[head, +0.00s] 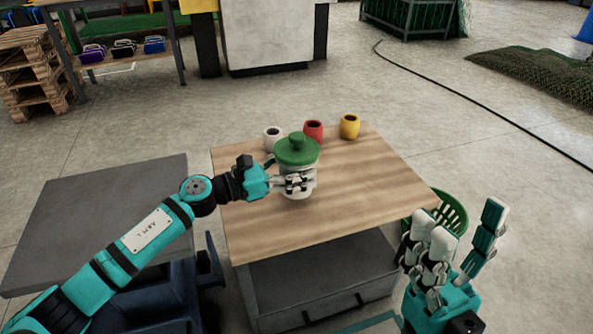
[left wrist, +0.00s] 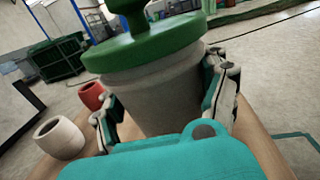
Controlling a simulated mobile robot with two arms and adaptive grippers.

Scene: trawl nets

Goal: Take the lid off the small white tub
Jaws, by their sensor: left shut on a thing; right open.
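The small white tub (head: 297,185) stands on the wooden table, with a green knobbed lid (head: 297,149) on top. My left gripper (head: 296,183) is shut on the tub's body, below the lid. In the left wrist view the tub (left wrist: 155,92) sits between my two fingers, and the lid (left wrist: 150,45) covers its mouth. The tub's base is hidden behind my wrist there. My right gripper (head: 462,250) is open and empty, to the right of the table's front right corner, apart from the tub.
A white cup (head: 272,137), a red cup (head: 313,131) and a yellow cup (head: 349,126) stand along the table's back edge. The table's (head: 370,205) right and front parts are clear. A green basket (head: 450,211) is beside the table at the right. A grey surface (head: 100,215) lies left.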

